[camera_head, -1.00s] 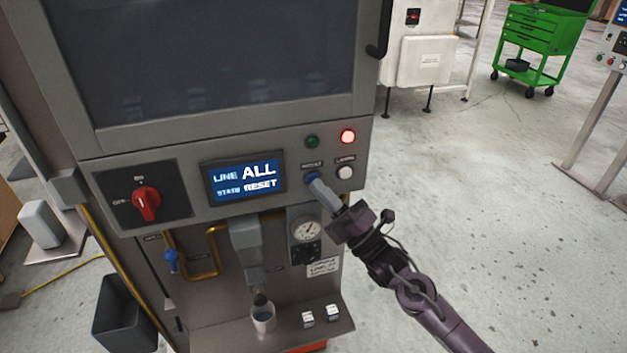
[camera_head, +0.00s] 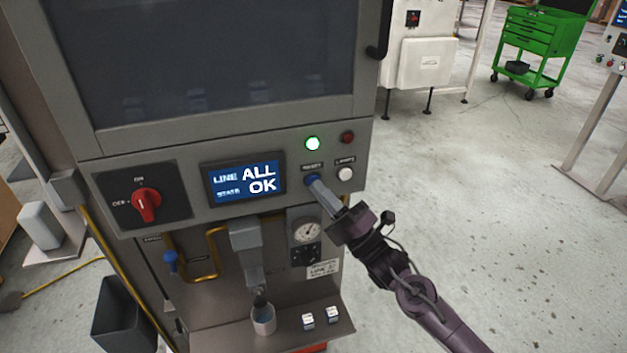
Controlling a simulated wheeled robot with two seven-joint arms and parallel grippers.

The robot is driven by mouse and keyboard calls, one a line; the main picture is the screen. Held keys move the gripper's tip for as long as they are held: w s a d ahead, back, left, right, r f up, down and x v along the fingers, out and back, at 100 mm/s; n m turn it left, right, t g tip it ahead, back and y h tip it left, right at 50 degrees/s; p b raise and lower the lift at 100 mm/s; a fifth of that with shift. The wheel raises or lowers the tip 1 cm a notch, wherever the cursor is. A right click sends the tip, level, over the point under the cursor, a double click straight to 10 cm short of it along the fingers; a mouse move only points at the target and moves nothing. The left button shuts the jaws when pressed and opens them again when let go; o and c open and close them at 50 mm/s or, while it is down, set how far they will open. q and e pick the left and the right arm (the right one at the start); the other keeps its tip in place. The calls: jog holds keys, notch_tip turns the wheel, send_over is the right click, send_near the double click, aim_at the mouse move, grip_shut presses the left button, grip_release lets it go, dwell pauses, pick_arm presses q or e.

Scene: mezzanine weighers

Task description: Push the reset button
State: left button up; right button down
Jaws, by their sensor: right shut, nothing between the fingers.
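The blue reset button (camera_head: 311,179) sits on the grey machine's front panel, under a small label and left of a white button (camera_head: 345,174). My right gripper (camera_head: 318,186) is shut and empty, its fingertips at the reset button and covering part of it. Fingertips and button look in contact. The display (camera_head: 245,182) reads "LINE ALL" and "OK". The green lamp (camera_head: 313,143) is lit and the red lamp (camera_head: 348,138) is dark. My left gripper is not in view.
A red rotary switch (camera_head: 146,204) is on the panel's left. Below are a gauge (camera_head: 307,231), a brass pipe (camera_head: 212,250), a nozzle and a small bottle (camera_head: 263,316) on a ledge. A green tool cart (camera_head: 535,35) stands far back. The floor at right is clear.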

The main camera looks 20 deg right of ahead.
jog(key=shift+s, duration=0.55)
jog(key=s+p, duration=0.2)
jog(key=s, duration=0.3)
jog(key=shift+d, duration=0.1)
dwell(0.7)
